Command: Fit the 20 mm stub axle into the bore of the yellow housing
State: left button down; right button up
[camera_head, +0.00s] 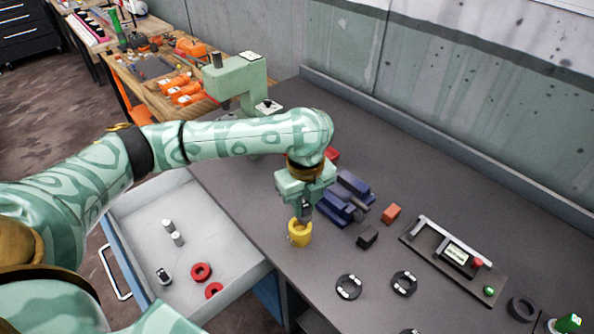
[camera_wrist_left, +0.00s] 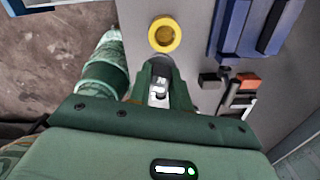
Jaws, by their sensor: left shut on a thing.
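The yellow housing (camera_head: 300,239) stands on the dark bench near its front edge, its round bore facing up. In the left wrist view the housing (camera_wrist_left: 154,40) is a yellow ring just beyond the fingertips. My left gripper (camera_head: 305,212) points down directly over the housing. In the wrist view its fingers (camera_wrist_left: 160,82) are shut on a small light-grey metal piece with a dark mark, the stub axle (camera_wrist_left: 160,90). The axle's lower end is hidden in the head view, and I cannot tell whether it touches the housing. My right gripper is not in view.
A blue vise (camera_head: 345,199) stands close behind the housing, with orange (camera_head: 391,213) and black (camera_head: 367,237) blocks to its right. Black rings (camera_head: 348,287) lie in front. An open drawer (camera_head: 229,262) holds grey cylinders (camera_head: 177,239) and red rings (camera_head: 201,272). A panel with buttons (camera_head: 456,254) stands right.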

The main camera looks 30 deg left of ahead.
pick_arm(q)
jog(key=m+p, duration=0.2)
jog(key=m, duration=0.2)
jog(key=w+a+r+m+p, duration=0.1)
jog(key=m+p, duration=0.2)
jog(key=m, duration=0.1)
jog(key=r+m+p, duration=0.1)
jog(key=m+p, duration=0.1)
jog(key=m, duration=0.2)
jog(key=shift+w+a+m, duration=0.15)
jog(key=shift+w+m, duration=0.1)
jog(key=shift+m, duration=0.15)
jog(key=shift+a+f+m+p, duration=0.1)
jog(key=shift+f+m+p, duration=0.15)
jog(key=shift+m, duration=0.3)
jog(key=shift+a+f+m+p, duration=0.1)
jog(key=shift+m+p, duration=0.2)
jog(key=shift+m, duration=0.25)
jog(key=shift+f+b, duration=1.45)
jog(key=shift+f, duration=1.45)
jog(key=shift+p, duration=0.9)
